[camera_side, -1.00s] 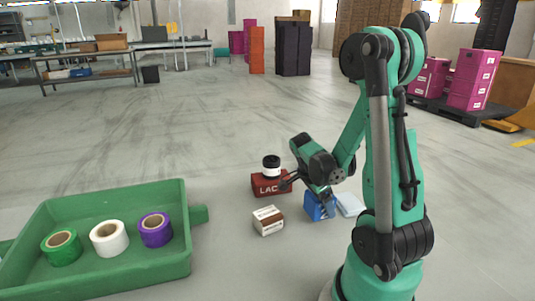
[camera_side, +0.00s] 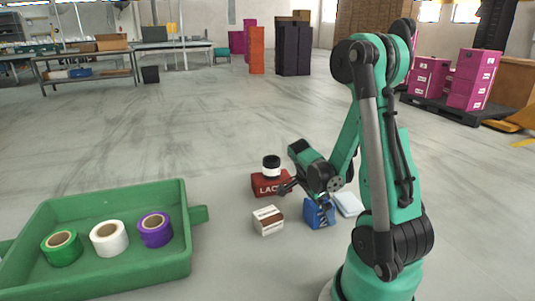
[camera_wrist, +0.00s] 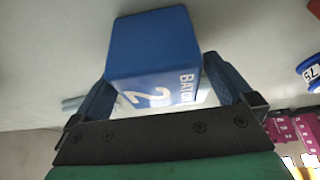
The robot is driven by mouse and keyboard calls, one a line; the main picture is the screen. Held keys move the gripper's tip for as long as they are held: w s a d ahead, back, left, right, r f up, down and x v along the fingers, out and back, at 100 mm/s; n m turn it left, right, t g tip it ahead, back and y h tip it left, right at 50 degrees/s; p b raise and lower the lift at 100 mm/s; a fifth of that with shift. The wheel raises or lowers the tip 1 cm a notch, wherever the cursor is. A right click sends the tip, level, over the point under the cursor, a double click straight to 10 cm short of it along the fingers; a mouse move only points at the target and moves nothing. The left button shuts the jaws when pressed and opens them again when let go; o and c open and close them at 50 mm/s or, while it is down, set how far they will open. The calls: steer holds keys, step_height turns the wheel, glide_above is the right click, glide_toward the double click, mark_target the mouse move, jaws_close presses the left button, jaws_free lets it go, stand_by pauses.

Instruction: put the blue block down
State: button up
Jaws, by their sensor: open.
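The blue block (camera_side: 312,215) is low at the floor beside the pale blue flat item, below my wrist in the side view. In the wrist view the blue block (camera_wrist: 150,45) stands between the two blue fingers, with white lettering and a "2" on one face. My gripper (camera_side: 323,209) is open around the block; it also shows in the wrist view (camera_wrist: 160,78). A small gap shows beside the right finger; contact at the left finger cannot be told. The block's underside is hidden.
A white-and-brown box (camera_side: 268,220) lies left of the block. A red box (camera_side: 264,186) with a black-and-white jar (camera_side: 271,167) on it stands behind. The pale flat item (camera_side: 349,204) lies just right. A green tray (camera_side: 130,270) with tape rolls is at left.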

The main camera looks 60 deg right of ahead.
steer(key=v, duration=1.1)
steer(key=w+a+r+n+t+y, duration=0.1)
steer(key=w+a+n+t, duration=0.3)
steer(key=a+n, duration=0.5)
steer(key=w+a+r+n+t+y, duration=0.1)
steer(key=w+a+n+t, duration=0.4)
steer(key=a+n, duration=0.5)
steer(key=n+t+y, duration=0.1)
steer(key=n, duration=0.7)
steer(key=shift+w+a, duration=0.15)
steer(key=shift+w, duration=0.1)
